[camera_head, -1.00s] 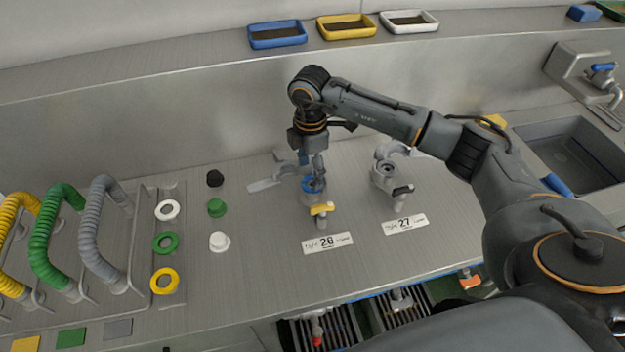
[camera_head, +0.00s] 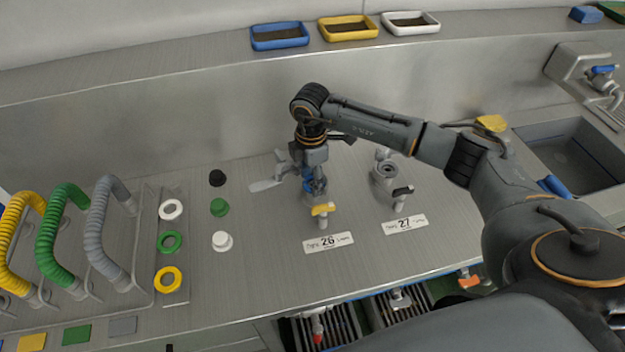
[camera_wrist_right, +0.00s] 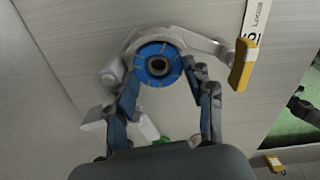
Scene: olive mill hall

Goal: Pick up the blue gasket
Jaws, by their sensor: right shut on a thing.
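The blue gasket (camera_wrist_right: 157,64) is a ring seated in the round mouth of the grey fitting (camera_wrist_right: 180,37) behind the label 26 (camera_head: 328,242). In the head view, only a bit of the gasket's blue (camera_head: 309,187) shows, mostly covered by my gripper. My right gripper (camera_head: 313,184) points down at this fitting. The gasket still appears to be at the fitting's mouth. My left gripper is not in view.
A second fitting (camera_head: 387,175) with label 27 (camera_head: 405,224) stands close on the right. White (camera_head: 171,209), green (camera_head: 169,242) and yellow (camera_head: 168,280) rings lie at left, beside several plugs. Curved hoses (camera_head: 62,240) rise at far left. A sink (camera_head: 570,155) is at right.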

